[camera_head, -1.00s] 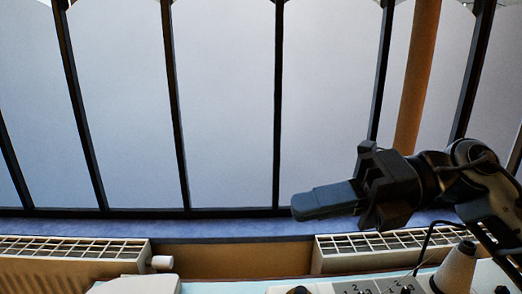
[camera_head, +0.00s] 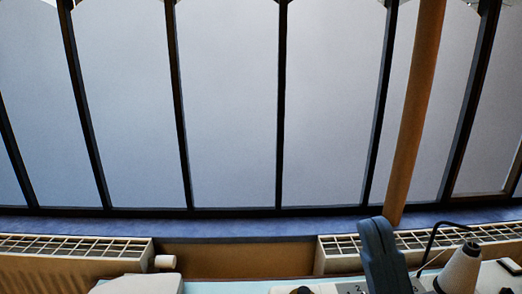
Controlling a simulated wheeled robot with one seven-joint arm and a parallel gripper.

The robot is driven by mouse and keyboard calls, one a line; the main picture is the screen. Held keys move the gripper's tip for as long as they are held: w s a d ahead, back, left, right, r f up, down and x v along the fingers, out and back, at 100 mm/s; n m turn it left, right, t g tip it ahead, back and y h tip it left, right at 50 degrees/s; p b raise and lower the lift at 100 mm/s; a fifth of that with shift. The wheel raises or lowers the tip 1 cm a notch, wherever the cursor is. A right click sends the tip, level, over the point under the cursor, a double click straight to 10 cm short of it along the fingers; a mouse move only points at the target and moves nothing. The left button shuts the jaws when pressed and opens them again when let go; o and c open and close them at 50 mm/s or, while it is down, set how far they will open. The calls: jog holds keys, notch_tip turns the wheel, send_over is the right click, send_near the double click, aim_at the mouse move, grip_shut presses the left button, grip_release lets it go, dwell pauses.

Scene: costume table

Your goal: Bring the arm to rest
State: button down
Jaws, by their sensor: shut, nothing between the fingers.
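My gripper (camera_head: 377,228) shows at the bottom right of the head view, in front of the sewing machine. Only its dark fingers are in view, upright and together, shut with nothing between them. The rest of my gripper and my arm are below the picture's edge.
A sewing machine (camera_head: 325,289) with a pale thread cone (camera_head: 461,268) stands at the bottom right, partly behind my gripper. A white object (camera_head: 138,285) is at the bottom left. Radiators (camera_head: 70,246) line the window wall behind. An orange-brown post (camera_head: 414,110) rises at the right.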

jog(key=s+d+f+m+g+h, duration=0.5)
jog(key=s+f+g+h, duration=0.1)
jog(key=s+f, duration=0.5)
jog(key=s+d+f+m+g+h, duration=0.5)
jog(key=s+d+f+m+h, duration=0.1)
jog(key=s+f, duration=0.6)
jog(key=shift+s+d+f+g+h, duration=0.2)
jog(key=shift+s+g+h, duration=0.25)
jog(key=shift+s, duration=0.35)
